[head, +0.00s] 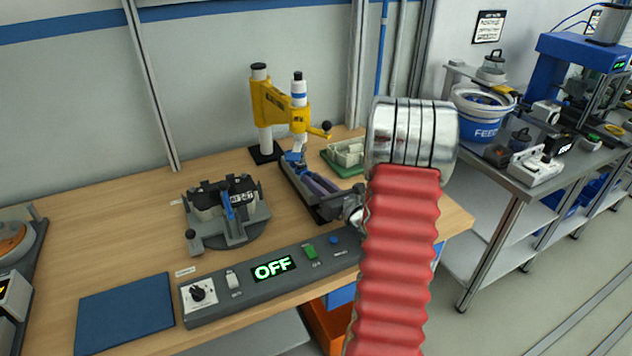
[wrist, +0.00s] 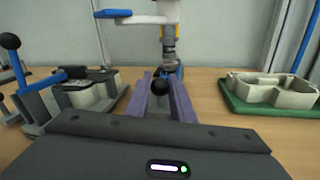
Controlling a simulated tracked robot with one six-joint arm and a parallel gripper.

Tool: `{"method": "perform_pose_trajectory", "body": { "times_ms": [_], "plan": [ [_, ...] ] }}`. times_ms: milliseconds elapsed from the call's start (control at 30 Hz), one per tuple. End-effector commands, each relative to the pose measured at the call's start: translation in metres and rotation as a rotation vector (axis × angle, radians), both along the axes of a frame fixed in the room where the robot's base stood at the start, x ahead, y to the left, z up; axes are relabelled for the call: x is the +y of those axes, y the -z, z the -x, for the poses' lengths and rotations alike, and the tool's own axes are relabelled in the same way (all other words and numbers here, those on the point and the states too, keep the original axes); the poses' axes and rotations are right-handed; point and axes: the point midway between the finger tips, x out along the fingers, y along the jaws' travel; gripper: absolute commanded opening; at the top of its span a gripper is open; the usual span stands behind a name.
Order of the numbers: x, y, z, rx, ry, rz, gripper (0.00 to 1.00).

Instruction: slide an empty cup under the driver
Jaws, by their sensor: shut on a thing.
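The driver is a yellow press head (head: 280,103) on a column at the back of the bench. Its spindle (wrist: 170,48) hangs down ahead of my gripper in the wrist view. Below it, a dark slide base (head: 289,178) runs toward the front of the bench, with a small blue part (head: 294,157) at its far end. My gripper (wrist: 163,82) reaches along the slide from the front. Its two purple fingers are shut on a black ball knob (wrist: 160,87), just short of the spindle. I cannot make out an empty cup; the fingers hide part of the slide.
A dark clamp fixture (head: 226,208) stands left of the slide. A blue mat (head: 125,312) lies front left.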

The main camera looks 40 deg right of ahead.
Motion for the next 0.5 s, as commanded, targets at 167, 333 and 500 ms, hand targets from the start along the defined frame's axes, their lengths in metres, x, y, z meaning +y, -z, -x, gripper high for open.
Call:
{"method": "perform_pose_trajectory", "body": {
  "times_ms": [167,333,500],
  "plan": [
    [-0.003,0.000,-0.006,-0.001,0.001,0.001,0.00],
    [-0.009,0.000,-0.027,0.000,0.000,0.002,0.00],
    [-0.015,0.000,-0.045,-0.001,0.002,0.001,0.00]
  ]
}}
